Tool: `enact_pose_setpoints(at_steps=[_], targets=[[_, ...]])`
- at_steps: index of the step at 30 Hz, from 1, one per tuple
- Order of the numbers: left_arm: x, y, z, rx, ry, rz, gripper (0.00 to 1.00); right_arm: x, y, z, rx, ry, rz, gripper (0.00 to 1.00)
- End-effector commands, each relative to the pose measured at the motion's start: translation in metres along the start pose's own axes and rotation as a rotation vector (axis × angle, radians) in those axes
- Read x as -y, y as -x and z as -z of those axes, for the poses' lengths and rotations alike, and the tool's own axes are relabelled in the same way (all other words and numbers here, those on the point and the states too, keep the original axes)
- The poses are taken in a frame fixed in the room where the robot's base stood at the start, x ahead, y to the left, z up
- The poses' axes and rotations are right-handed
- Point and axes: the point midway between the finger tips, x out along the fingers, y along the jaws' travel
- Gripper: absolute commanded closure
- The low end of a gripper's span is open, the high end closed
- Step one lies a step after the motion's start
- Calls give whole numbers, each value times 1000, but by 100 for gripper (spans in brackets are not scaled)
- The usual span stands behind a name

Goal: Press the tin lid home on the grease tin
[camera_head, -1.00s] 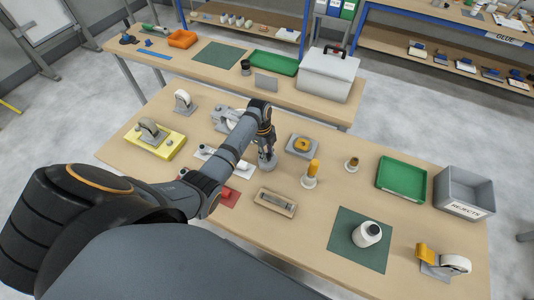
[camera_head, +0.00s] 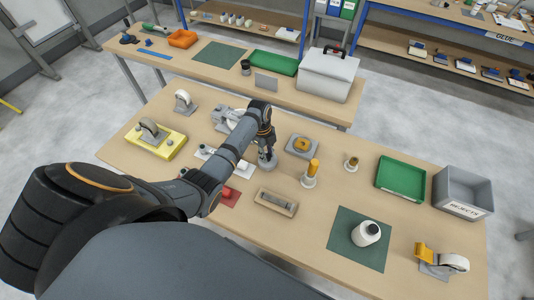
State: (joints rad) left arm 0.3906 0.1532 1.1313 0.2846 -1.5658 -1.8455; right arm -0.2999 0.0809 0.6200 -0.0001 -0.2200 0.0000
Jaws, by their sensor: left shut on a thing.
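A grey square block (camera_head: 291,151) with a round amber-topped piece (camera_head: 302,145) in it stands on the near bench; this looks like the open grease tin in its holder. My left gripper (camera_head: 267,149) points down just left of it. It is shut on a grey round piece (camera_head: 268,160), which looks like the tin lid. The lid is apart from the tin, and I cannot tell whether it touches the bench. The fingers hide part of it. My right gripper is not in view.
A wooden tray (camera_head: 276,202), an orange-handled tool (camera_head: 311,173) and a small brass-coloured piece (camera_head: 351,164) stand nearby. A green tray (camera_head: 401,197) and grey bin (camera_head: 463,208) are at right.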

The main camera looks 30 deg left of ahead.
Motion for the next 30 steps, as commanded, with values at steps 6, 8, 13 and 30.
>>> enact_pose_setpoints(at_steps=[6, 8, 13, 30], targets=[[0, 0, 0, 0, 0, 0, 100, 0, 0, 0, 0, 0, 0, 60], [0, 0, 0, 0, 0, 0, 67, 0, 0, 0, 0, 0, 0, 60], [0, 0, 0, 0, 0, 0, 49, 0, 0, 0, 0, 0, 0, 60], [0, 0, 0, 0, 0, 0, 26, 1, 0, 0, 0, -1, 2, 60]])
